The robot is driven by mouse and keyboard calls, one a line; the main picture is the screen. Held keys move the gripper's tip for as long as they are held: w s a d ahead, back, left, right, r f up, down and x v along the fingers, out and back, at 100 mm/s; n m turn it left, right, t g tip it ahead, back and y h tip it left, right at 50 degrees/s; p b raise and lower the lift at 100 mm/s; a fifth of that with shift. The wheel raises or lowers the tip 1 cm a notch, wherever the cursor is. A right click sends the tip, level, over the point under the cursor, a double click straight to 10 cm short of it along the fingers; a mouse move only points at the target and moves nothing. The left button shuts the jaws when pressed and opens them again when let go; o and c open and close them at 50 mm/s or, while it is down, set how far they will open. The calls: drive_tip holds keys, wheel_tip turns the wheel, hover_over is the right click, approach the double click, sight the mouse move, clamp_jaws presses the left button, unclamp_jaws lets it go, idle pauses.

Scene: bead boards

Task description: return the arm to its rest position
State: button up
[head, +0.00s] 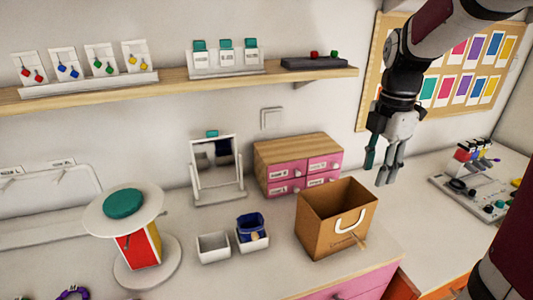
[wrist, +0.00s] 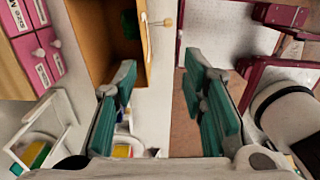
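My gripper (head: 382,168) hangs from my arm in the upper right of the head view, fingers pointing down, above and to the right of the brown bag (head: 322,228). In the wrist view my gripper (wrist: 160,82) shows its teal finger pads well apart with nothing between them. The bag (wrist: 92,35) is at the top of the wrist view, with something green (wrist: 131,25) inside. My gripper does not appear to touch anything.
A shelf (head: 180,86) with cards runs along the wall. Pink drawers (head: 297,165), a mirror (head: 216,168), small white bins (head: 213,247) and a round stand (head: 140,198) are on the counter. A tool board (head: 465,190) lies right, below a pinboard (head: 375,80).

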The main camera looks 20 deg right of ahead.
drive_tip(key=s+a+r+m+t, duration=0.2)
drive_tip(key=s+a+m, duration=0.4)
drive_tip(key=a+m, duration=0.3)
drive_tip(key=s+a+r+m+t, duration=0.3)
drive_tip(key=s+a+r+m, duration=0.1)
drive_tip(key=s+a+m, duration=0.3)
drive_tip(key=shift+s+a+r+m+t, duration=0.15)
drive_tip(key=shift+a+m+t, duration=0.15)
drive_tip(key=shift+a+m, duration=0.9)
